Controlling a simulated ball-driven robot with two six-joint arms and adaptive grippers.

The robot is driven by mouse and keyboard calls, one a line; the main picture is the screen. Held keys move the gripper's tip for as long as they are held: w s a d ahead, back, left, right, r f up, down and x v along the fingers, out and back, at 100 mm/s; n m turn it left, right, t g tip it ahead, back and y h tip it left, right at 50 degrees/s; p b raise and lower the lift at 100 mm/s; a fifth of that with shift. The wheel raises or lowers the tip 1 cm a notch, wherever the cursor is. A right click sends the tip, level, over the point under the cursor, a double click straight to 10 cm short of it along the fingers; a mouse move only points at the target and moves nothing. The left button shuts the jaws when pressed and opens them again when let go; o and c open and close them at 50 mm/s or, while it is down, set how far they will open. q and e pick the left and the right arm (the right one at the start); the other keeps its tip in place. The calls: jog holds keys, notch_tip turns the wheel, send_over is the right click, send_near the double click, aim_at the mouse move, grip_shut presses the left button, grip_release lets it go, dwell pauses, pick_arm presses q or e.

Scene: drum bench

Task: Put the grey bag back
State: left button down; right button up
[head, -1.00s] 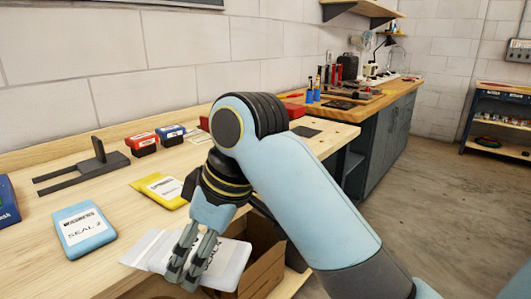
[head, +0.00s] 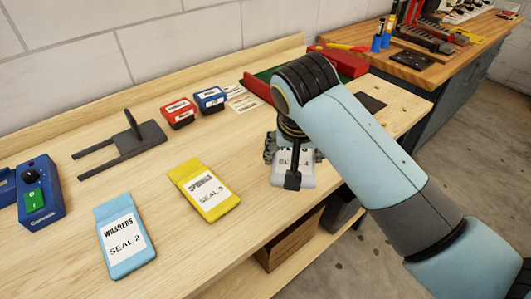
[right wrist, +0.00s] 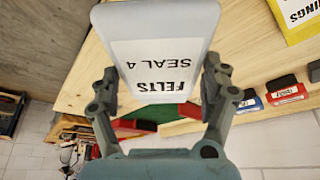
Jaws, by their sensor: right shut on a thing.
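The grey bag (head: 293,181), pale with a white label, is in my right gripper (head: 290,158) near the bench's front edge, right of the yellow bag. In the right wrist view the bag (right wrist: 155,35) reads FELTS SEAL 4, upside down, and sits between the two fingers of the gripper (right wrist: 160,88). I cannot tell whether it touches the bench top. The yellow bag (head: 204,189), SEAL 3, and the blue bag (head: 125,238), WASHERS SEAL 2, lie flat on the bench in a row to the left. My left gripper is out of view.
Behind stand a grey fork-shaped fixture (head: 122,147), a red box (head: 179,112), a blue box (head: 210,99) and a red-rimmed green tray (head: 262,84). A blue switch unit (head: 41,190) is at the left. A cardboard box (head: 290,241) is below the bench edge.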

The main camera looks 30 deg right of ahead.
send_near(268, 167)
jog(key=shift+w+d+f, duration=0.15)
jog(key=shift+d+f, duration=0.15)
jog(key=shift+d, duration=0.15)
jog(key=shift+w+d+f, duration=0.2)
jog(key=shift+d+f, duration=0.05)
jog(key=shift+d, duration=0.2)
jog(key=shift+w+f, duration=0.65)
jog(key=shift+f, duration=0.2)
notch_tip(268, 167, down, 2)
jog(key=shift+f, duration=0.55)
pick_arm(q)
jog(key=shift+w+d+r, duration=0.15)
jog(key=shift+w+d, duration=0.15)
pick_arm(e)
jog(key=shift+f, duration=0.15)
jog(key=o, duration=1.2)
